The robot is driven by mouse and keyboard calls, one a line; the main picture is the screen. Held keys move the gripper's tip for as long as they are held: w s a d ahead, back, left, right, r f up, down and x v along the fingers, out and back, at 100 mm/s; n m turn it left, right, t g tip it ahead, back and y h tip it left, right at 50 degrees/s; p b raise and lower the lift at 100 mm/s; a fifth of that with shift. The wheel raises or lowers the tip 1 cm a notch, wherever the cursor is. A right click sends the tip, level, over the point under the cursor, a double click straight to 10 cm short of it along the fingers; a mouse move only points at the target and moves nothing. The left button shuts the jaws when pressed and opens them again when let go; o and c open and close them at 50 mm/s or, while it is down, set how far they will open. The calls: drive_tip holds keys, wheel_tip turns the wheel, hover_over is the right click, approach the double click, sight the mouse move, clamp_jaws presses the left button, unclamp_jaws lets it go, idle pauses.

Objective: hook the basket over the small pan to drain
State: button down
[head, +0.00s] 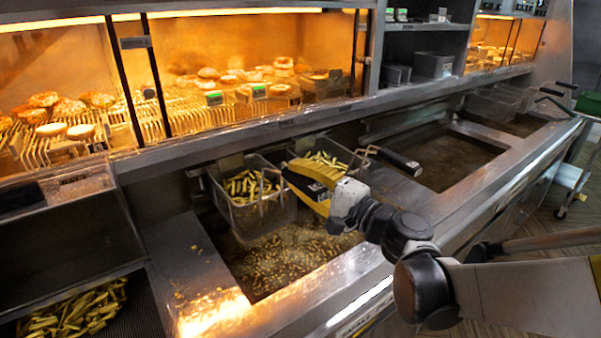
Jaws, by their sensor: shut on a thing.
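A wire basket (245,215) with fries in it is over the near oil pan (240,275), close to its back wall. My gripper (300,180) is at the basket's right side, shut on what appears to be its handle, which the yellow fingers mostly hide. A second basket (338,163) with fries is just behind and right of my gripper, partly covered by it. Its black handle (395,160) sticks out to the right. I cannot tell whether the held basket touches the back rail or the oil. Loose fry bits float in the near pan.
Another oil pan (450,160) without a basket lies to the right. Further baskets (495,100) stand at the far right end. A tray of fries (75,310) is at the lower left. A lit food cabinet (230,80) runs behind the fryers.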

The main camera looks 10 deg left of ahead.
drive_tip(key=shift+f+b, duration=0.55)
idle(0.4)
drive_tip(key=c, duration=1.3)
unclamp_jaws()
drive_tip(key=shift+d, duration=0.15)
drive_tip(key=s+d+f+n+h, duration=0.2)
drive_tip(key=s+d+f+h, duration=0.2)
drive_tip(key=d, duration=0.7)
drive_tip(key=s+d+f+n+g+h, duration=0.1)
drive_tip(key=s+d+f+n+h, duration=0.1)
drive_tip(key=s+d+f+h, duration=0.2)
drive_tip(key=s+d+f+n+g+h, duration=0.1)
drive_tip(key=s+d+f+h, duration=0.4)
drive_tip(key=d, duration=1.4)
drive_tip(key=shift+s+d+n+h, duration=0.15)
drive_tip(key=shift+s+h, duration=0.45)
drive_tip(key=shift+s, duration=0.55)
drive_tip(key=shift+s+a+n+h, duration=0.1)
drive_tip(key=shift+s+h, duration=0.5)
drive_tip(key=shift+s, duration=0.6)
drive_tip(key=shift+s+d+n+h, duration=0.15)
drive_tip(key=shift+s+h, duration=0.45)
drive_tip(key=shift+s, duration=0.55)
